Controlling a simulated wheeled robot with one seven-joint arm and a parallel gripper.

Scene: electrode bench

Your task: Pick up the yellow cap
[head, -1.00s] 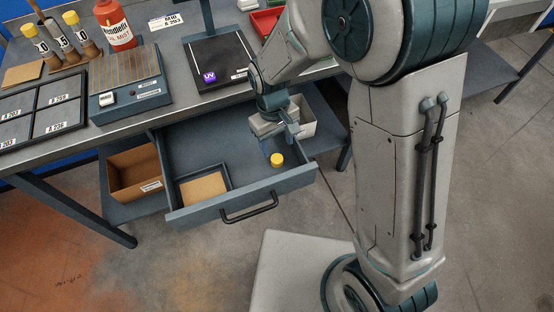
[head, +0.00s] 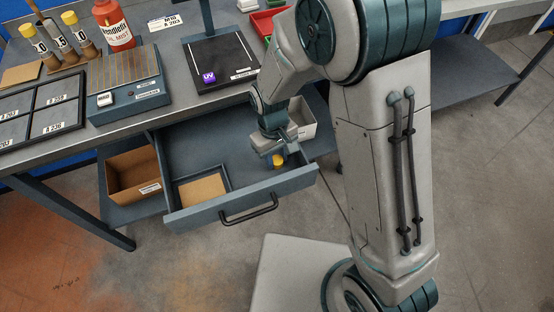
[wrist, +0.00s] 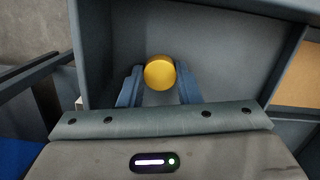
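The yellow cap (head: 278,161) stands in the open drawer (head: 195,140), in its right part near the front wall. My gripper (head: 279,158) is low in the drawer, right at the cap. In the wrist view the round yellow top of the cap (wrist: 160,72) shows between the tips of my two blue fingers (wrist: 160,80). The fingers stand apart, one on either side of the cap. I cannot tell whether they touch it. The cap's lower part is hidden in the wrist view.
The drawer's front wall with its black handle (head: 249,209) is close to my gripper. A tan-bottomed tray (head: 229,180) lies in the drawer's left front. A cardboard box (head: 133,175) is left of the drawer, and a pale bin (head: 303,118) is behind my gripper.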

